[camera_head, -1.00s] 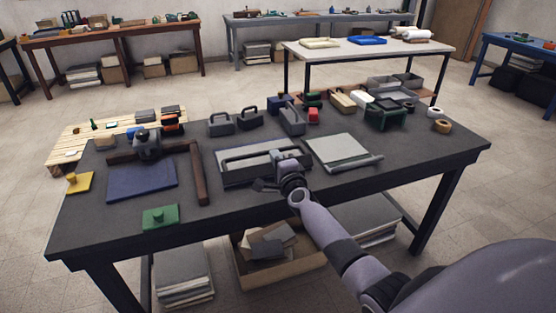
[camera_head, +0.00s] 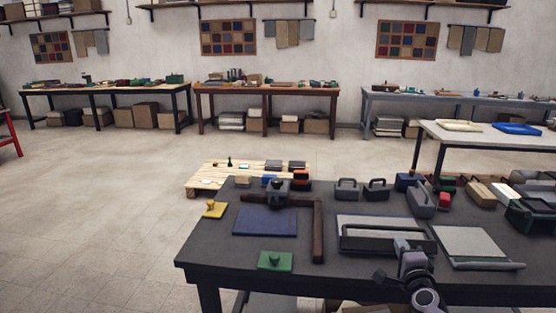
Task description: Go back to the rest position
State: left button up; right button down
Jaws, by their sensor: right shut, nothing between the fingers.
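My right gripper (camera_head: 392,281) shows at the lower right, over the front part of the dark work table (camera_head: 205,245). It is shut and holds nothing. It is in front of a grey board with a dark frame and bar (camera_head: 375,226), which it partly overlaps in the picture; I cannot tell whether they touch. My left gripper is not in view.
A low pallet (camera_head: 205,182) stands behind. Open floor (camera_head: 90,220) lies to the left.

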jog(key=s+a+f+n+g+y, duration=0.2)
jog(key=s+a+f+n, duration=0.35)
jog(key=s, duration=0.25)
jog(key=s+a+f+n+g+y, duration=0.1)
jog(key=s+a+f+n+y, duration=0.1)
jog(key=s+a+f+n, duration=0.35)
jog(key=s+a+f+n+g, duration=0.1)
jog(key=s+a+f+n, duration=0.1)
jog(key=s, duration=0.5)
jog(key=s+a+f+n+g, duration=0.1)
jog(key=s+a+n, duration=0.1)
jog(key=s+n, duration=0.3)
jog(key=s+a+f+n+g+y, duration=0.1)
jog(key=s+a+f+n+g, duration=0.1)
jog(key=s, duration=0.9)
jog(key=shift+f+n, duration=0.35)
jog(key=shift+n, duration=0.35)
jog(key=shift+w+a, duration=0.15)
jog(key=shift+a, duration=0.05)
